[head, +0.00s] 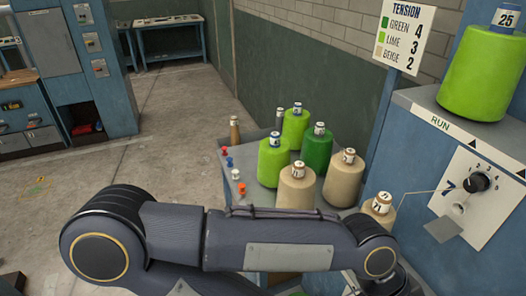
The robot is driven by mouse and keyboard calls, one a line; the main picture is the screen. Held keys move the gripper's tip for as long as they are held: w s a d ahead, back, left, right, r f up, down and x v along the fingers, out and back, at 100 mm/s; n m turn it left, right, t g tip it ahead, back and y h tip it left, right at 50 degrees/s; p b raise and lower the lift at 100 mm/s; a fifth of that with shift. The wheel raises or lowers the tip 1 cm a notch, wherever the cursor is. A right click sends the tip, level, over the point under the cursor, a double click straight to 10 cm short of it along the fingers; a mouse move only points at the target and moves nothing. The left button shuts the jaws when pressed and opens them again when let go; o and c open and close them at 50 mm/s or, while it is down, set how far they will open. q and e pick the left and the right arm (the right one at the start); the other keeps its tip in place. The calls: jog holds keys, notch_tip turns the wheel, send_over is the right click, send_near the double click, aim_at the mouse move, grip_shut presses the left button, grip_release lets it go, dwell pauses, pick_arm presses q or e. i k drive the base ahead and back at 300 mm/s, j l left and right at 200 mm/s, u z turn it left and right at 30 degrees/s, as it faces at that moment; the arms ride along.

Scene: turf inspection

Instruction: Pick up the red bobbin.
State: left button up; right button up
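The small red bobbin (224,151) stands near the left edge of the blue-grey table (229,192), at the back end of a row of small bobbins. A blue bobbin (229,162), a white one (236,174) and an orange one (242,189) follow it toward me. Nothing covers the red bobbin. One of my arms crosses the lower part of the head view, in front of the table's near side. Neither gripper shows, so I cannot see whether either holds anything.
Large lime cones (273,164), a green cone (316,152) and beige cones (343,180) stand right of the small bobbins. A brown spool (234,131) stands behind them. A machine with a dial (478,182) is at the right. Floor left of the table is open.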

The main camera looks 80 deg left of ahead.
aim_at(225, 149)
jog(key=k+j, duration=0.35)
jog(key=k, duration=0.15)
jog(key=k+j, duration=0.35)
jog(key=k, duration=0.2)
jog(key=k+j, duration=0.1)
jog(key=j, duration=0.3)
jog(key=k+j, duration=0.1)
jog(key=j, duration=0.35)
jog(key=k+j, duration=0.1)
jog(key=j, duration=0.3)
jog(key=k+j, duration=0.1)
jog(key=j, duration=0.35)
jog(key=k+j, duration=0.1)
jog(key=j, duration=0.3)
jog(key=k+j, duration=0.1)
jog(key=j, duration=0.8)
jog(key=i+j, duration=0.15)
jog(key=j, duration=0.75)
